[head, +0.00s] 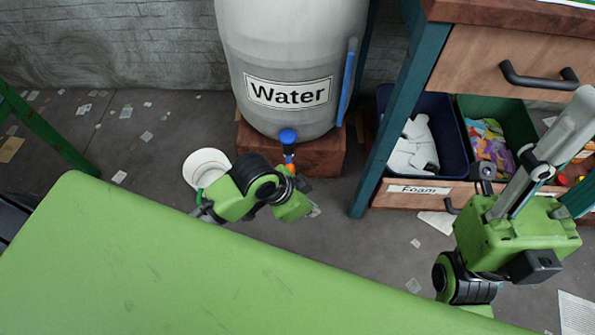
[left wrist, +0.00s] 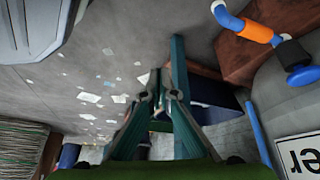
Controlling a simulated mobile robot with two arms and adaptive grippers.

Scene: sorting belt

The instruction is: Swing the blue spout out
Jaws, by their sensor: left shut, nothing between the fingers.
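The blue spout shows best in the left wrist view (left wrist: 227,17) at the upper right, as a bent blue tube with an orange band, near a black piece and a blue knob (left wrist: 302,77). In the head view the knob (head: 288,136) is on the front of the water barrel (head: 300,60), and the lower spout is partly hidden by my left arm.
A white round container (head: 207,168) stands on the floor left of the wooden block (head: 325,150) under the barrel. A blue bar (head: 347,82) stands by the barrel. A workbench with bins (head: 385,100) is at the right. The green table (head: 150,260) fills the front.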

